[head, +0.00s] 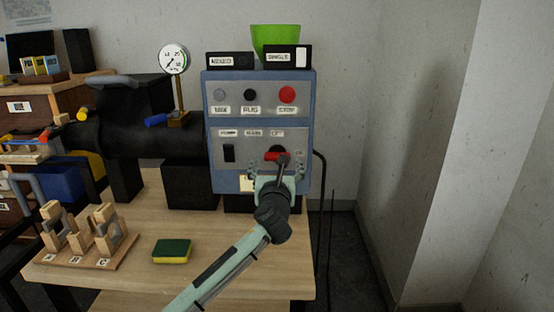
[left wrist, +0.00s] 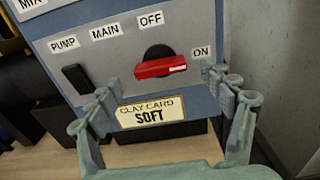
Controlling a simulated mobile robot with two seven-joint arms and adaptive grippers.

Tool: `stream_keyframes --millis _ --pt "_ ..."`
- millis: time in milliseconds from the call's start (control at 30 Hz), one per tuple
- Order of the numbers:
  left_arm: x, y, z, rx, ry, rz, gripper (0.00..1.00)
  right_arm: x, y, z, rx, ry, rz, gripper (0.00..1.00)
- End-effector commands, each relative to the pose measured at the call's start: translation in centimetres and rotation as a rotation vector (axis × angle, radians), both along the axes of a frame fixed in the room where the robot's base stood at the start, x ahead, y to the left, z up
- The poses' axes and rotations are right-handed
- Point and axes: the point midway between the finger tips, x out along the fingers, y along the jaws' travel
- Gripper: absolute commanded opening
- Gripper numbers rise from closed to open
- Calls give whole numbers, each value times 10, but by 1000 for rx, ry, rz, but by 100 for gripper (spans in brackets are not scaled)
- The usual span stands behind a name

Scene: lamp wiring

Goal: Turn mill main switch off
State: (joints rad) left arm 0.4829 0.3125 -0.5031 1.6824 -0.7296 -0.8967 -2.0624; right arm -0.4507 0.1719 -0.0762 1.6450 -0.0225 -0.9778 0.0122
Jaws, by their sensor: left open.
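The mill main switch is a red rotary handle (left wrist: 162,67) on a dark round base, on the lower panel of the blue control box (head: 209,130). In the left wrist view, OFF is printed above it and ON to its right; the handle lies sideways with its right end towards ON. In the head view the red handle (head: 270,156) is partly hidden by my gripper. My left gripper (head: 277,173) is open in front of the panel. In the left wrist view its fingers (left wrist: 165,88) stand apart on either side of the handle, without visible contact. My right gripper is out of view.
A black pump rocker (left wrist: 75,78) is left of the handle, and a clay card (left wrist: 150,113) reading SOFT is below. Grey, black and red (head: 288,95) buttons sit above. A sponge (head: 172,251) and a wooden rack (head: 85,240) are on the table. A gauge (head: 173,59) stands left.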

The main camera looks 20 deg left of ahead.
Motion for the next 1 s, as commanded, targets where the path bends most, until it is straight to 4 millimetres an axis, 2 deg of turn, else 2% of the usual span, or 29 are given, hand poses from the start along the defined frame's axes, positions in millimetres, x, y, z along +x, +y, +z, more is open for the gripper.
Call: stream_keyframes --millis 100,200,533,933,1000 --pt "16 4 1 -1 0 0 81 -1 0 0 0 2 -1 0" --pt "25 7 0 -1 1 0 81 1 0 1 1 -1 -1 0" --pt "29 8 0 -1 0 -1 81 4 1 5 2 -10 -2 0" --pt "29 8 0 -2 0 -1 33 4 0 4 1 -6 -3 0" --pt "29 8 0 -2 0 -1 31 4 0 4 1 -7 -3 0"
